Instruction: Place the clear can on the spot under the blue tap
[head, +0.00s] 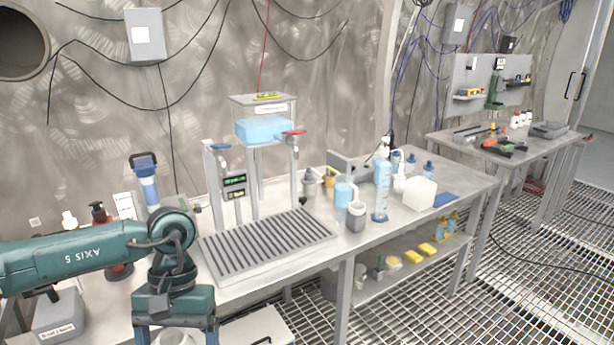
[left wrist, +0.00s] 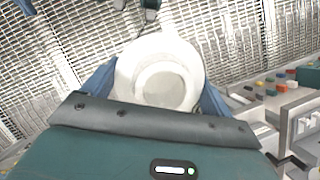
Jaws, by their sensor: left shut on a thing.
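My left gripper (head: 174,338) is low at the bottom of the head view, in front of the bench and left of the slatted drip tray (head: 268,246). It is shut on a pale, whitish round can, the clear can (left wrist: 163,75), which sits between the blue fingers in the left wrist view. In the head view only the can's top edge shows. The blue tap (head: 220,147) is on the left post of the dispenser stand, above the back left of the tray. The tray's slats look bare. My right gripper is not in view.
A red tap (head: 293,133) sits by the blue water tank (head: 263,129). A blue-topped filter (head: 147,180) and a dark bottle (head: 99,212) stand behind my left arm.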

